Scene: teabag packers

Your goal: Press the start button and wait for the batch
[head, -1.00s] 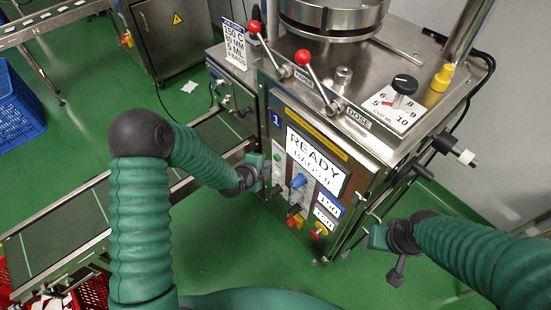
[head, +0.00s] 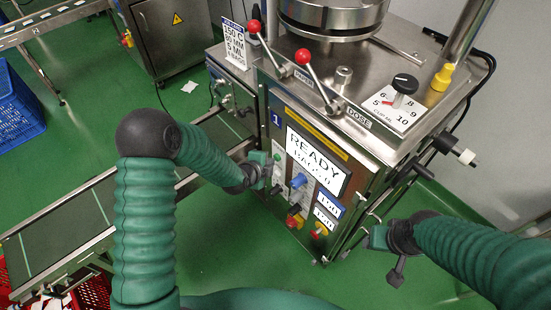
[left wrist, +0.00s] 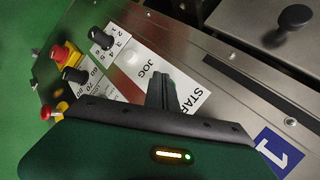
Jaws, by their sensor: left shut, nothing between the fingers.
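The packing machine's control panel (head: 312,170) faces me, with a lit display (head: 317,160) reading READY and BAGS 0. A small green button (head: 277,157) shows at the top of the white label strip. My left gripper (head: 270,167) is shut and empty, right beside this part of the panel. In the left wrist view its shut fingers (left wrist: 162,90) lie over the strip between the words JOG (left wrist: 147,75) and START (left wrist: 178,104). They hide what is under them, and I cannot tell whether they touch. My right gripper (head: 377,238) is right of the machine, its fingers unclear.
A blue knob (head: 298,181) and red-and-yellow emergency stop (head: 294,219) sit lower on the panel. Two red-knobbed levers (head: 303,57) stand on top. A conveyor (head: 75,220) runs at left, near a red crate (head: 92,293). Green floor is open in front.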

